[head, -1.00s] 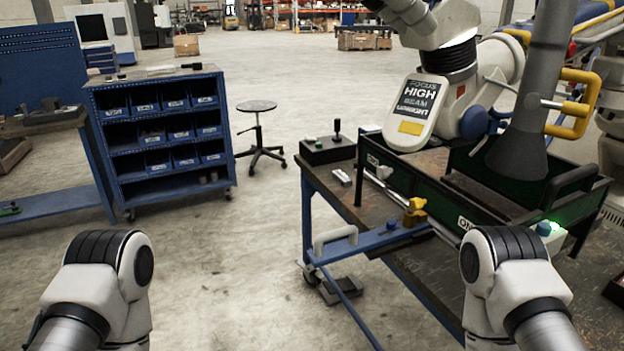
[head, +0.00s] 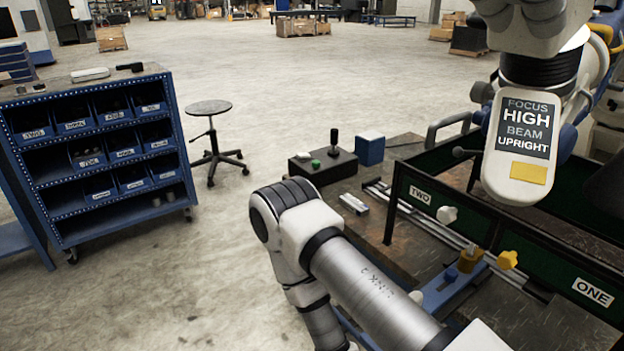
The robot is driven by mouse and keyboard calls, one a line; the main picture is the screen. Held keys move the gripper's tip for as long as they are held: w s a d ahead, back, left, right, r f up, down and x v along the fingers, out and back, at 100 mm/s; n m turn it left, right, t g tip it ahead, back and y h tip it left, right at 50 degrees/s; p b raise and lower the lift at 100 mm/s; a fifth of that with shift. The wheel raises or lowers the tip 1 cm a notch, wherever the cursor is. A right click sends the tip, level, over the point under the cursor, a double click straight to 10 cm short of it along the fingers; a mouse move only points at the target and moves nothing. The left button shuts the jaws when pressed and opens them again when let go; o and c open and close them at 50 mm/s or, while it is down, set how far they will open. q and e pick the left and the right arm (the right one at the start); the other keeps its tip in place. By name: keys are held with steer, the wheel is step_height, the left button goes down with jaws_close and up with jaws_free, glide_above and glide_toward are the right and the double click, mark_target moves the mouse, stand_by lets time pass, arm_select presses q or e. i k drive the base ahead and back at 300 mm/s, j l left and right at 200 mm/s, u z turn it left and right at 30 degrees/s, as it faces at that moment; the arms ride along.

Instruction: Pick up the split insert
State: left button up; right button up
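I cannot make out a part that is clearly the split insert. A small silver metal piece (head: 353,203) lies on the bench (head: 405,225), left of the green panel marked TWO. A mustard block (head: 470,259) sits on a blue bar, with a yellow knob (head: 508,260) beside it. A white knob (head: 447,215) is near the TWO label. The arm hides part of the bench's near left side.
A black control box (head: 323,166) and a blue box (head: 370,149) stand at the bench's back left. A blue bin rack (head: 100,155) and stool (head: 209,108) are left; open floor lies between.

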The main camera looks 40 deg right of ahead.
mark_target(356, 207)
steer(key=i+z, duration=0.1)
steer(key=i, duration=0.55)
steer(key=i+j, duration=0.1)
steer(key=i, duration=0.5)
steer(key=i+j+z, duration=0.15)
steer(key=i, duration=0.5)
steer(key=i+j, duration=0.1)
steer(key=i, duration=0.5)
steer(key=i+j+z, duration=0.15)
steer(key=i, duration=0.5)
